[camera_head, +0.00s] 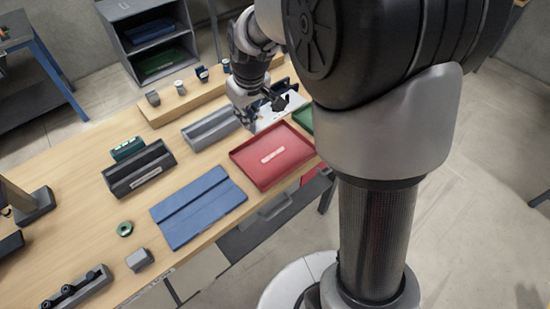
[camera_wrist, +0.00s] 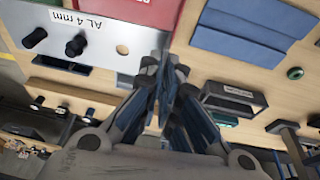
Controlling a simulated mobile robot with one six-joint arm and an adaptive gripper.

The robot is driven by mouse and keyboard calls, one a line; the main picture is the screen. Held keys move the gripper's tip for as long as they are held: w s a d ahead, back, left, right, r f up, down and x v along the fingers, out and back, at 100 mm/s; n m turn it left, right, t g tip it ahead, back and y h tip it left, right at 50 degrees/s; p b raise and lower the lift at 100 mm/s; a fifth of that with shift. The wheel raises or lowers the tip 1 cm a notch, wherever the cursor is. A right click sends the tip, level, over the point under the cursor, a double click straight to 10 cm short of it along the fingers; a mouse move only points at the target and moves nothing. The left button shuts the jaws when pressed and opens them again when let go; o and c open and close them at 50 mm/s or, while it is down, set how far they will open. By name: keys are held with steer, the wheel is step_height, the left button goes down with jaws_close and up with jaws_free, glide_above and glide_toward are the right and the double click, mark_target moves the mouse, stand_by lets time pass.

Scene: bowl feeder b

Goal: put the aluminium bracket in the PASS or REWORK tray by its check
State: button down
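My gripper (camera_head: 268,103) is low over the far side of the bench, beside a pale metal plate (camera_head: 290,105). In the wrist view the plate (camera_wrist: 105,38) is marked "AL 4 mm" and has two black knobs and a round hole. My fingertips (camera_wrist: 168,75) are close together near its edge; any gap or held part between them is unclear. I cannot tell whether this plate is the aluminium bracket or a fixture. A red tray (camera_head: 249,168) with a pale label lies nearer. A green tray (camera_head: 304,113) is mostly hidden by my arm. Tray labels are unreadable.
A blue mat (camera_head: 197,207), a black labelled block (camera_head: 140,172) and a grey block (camera_head: 210,128) stand on the bench. A wooden ledge (camera_head: 160,115) with several small parts runs along the back. A green ring (camera_head: 125,229) lies at the front left, with bare wood around it.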

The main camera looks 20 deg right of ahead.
steer(key=shift+w+a+f+b, duration=0.1)
steer(key=shift+f+b, duration=1.15)
steer(key=shift+f, duration=3.35)
steer(key=shift+w+f+b, duration=0.1)
steer(key=shift+f+b, duration=1.1)
steer(key=shift+f, duration=3.35)
steer(key=shift+r, duration=0.1)
steer(key=shift+f+b, duration=0.6)
steer(key=shift+f, duration=0.05)
steer(key=c, duration=1.8)
jaws_free()
steer(key=shift+s, duration=0.1)
